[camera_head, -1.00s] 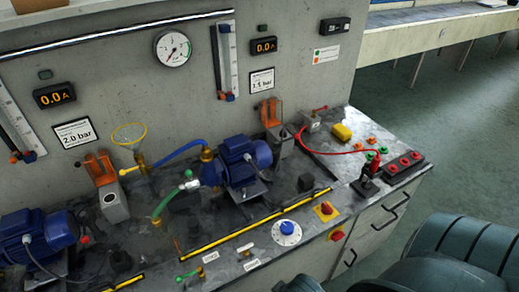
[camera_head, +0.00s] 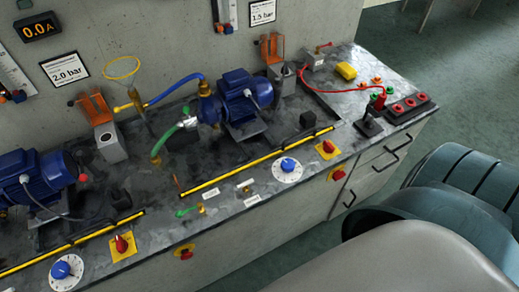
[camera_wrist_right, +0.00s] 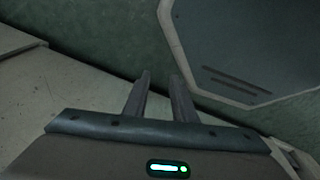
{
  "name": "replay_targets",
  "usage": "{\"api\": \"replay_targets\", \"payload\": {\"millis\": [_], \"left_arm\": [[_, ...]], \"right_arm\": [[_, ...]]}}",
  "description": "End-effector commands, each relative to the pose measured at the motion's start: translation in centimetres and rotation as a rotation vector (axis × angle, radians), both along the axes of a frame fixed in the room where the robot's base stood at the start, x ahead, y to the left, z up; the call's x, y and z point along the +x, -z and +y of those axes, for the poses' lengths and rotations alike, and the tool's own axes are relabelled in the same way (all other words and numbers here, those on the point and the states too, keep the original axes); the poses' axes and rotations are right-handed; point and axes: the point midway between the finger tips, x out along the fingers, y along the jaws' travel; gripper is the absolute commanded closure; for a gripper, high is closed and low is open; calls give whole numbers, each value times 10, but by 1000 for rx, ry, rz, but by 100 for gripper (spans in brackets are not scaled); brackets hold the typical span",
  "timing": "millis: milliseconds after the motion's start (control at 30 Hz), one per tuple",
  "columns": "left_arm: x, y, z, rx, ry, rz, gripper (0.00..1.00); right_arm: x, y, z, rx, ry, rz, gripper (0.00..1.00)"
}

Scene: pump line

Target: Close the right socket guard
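The right socket guard (camera_head: 273,47) is an orange flap at the back of the bench, right of centre in the head view. It stands raised above its grey socket box (camera_head: 284,80), behind the right blue pump motor (camera_head: 243,97). The left socket guard (camera_head: 95,108) is a similar raised orange flap on its own grey box (camera_head: 111,147). In the right wrist view my right gripper (camera_wrist_right: 160,75) has its two fingers apart with nothing between them. It points at the floor and pale panels, away from the guards. My left gripper is not in view.
A yellow funnel ring (camera_head: 122,68) and blue hose (camera_head: 176,88) stand between the guards. Dials and switches line the front edge.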

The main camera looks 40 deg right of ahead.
Motion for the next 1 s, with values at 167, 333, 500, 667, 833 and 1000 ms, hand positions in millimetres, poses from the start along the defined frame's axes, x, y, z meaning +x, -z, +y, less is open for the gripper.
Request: {"api": "replay_targets", "payload": {"millis": [167,333,500,667,833,1000], "left_arm": [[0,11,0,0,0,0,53],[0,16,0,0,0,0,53],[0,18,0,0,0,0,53],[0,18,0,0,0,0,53],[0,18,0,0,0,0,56],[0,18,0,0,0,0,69]], "right_arm": [[-54,57,-10,-6,-7,36,76],[-93,83,-18,-9,-11,54,76],[-113,92,-22,-11,-14,61,76],[-116,93,-23,-11,-14,61,76],[-116,93,-23,-11,-14,62,76],[-116,93,-23,-11,-14,62,76]]}}
